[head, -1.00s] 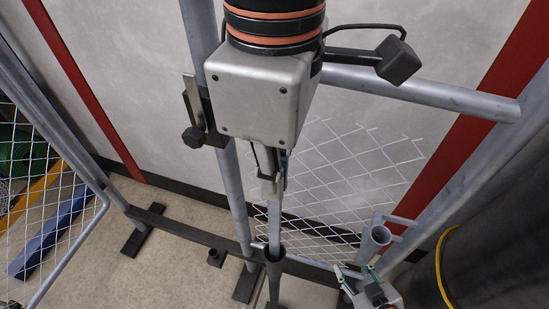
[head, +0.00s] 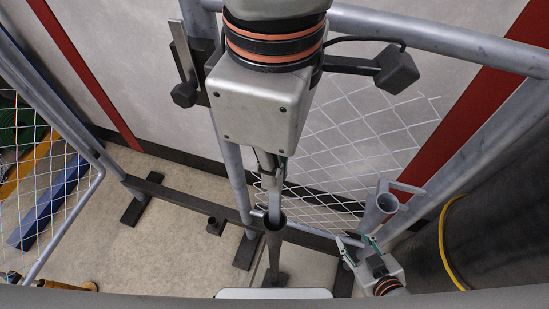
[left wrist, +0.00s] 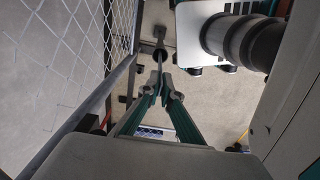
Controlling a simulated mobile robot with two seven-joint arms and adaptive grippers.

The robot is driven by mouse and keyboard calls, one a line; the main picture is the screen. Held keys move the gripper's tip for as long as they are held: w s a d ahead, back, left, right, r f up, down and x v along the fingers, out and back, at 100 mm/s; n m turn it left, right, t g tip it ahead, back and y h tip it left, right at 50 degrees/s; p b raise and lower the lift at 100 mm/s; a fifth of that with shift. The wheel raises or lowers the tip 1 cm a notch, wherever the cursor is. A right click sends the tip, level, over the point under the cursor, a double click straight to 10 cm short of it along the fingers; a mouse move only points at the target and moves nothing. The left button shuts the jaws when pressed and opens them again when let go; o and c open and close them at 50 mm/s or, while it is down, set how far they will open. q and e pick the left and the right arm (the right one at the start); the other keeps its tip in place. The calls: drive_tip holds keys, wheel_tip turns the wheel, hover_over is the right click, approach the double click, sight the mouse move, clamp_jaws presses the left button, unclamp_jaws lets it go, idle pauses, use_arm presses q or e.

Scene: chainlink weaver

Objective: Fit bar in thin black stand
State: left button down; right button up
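A slim pale grey bar (head: 274,203) hangs upright below my left gripper (head: 270,172), which is shut on its upper part. The thin black stand (head: 273,255) is a narrow dark tube directly below. The bar's lower end meets the stand's open top and appears to be in its mouth; how deep is hidden. In the left wrist view, my left gripper (left wrist: 164,92) has its fingertips together above the bar (left wrist: 160,70), in line with the stand's dark mouth (left wrist: 159,55). My right gripper (head: 358,243) is low at the right, its fingers beside a grey tube; its grip is unclear.
A grey tubular frame with wire mesh (head: 350,130) stands close behind and right of the bar. An open-topped tube with a side arm (head: 380,208) stands at the right. A dark floor rail (head: 190,202) runs behind the stand.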

use_arm(q)
drive_tip(key=c, duration=2.2)
unclamp_jaws()
wheel_tip(320, 180, up, 12)
drive_tip(key=shift+r, duration=0.1)
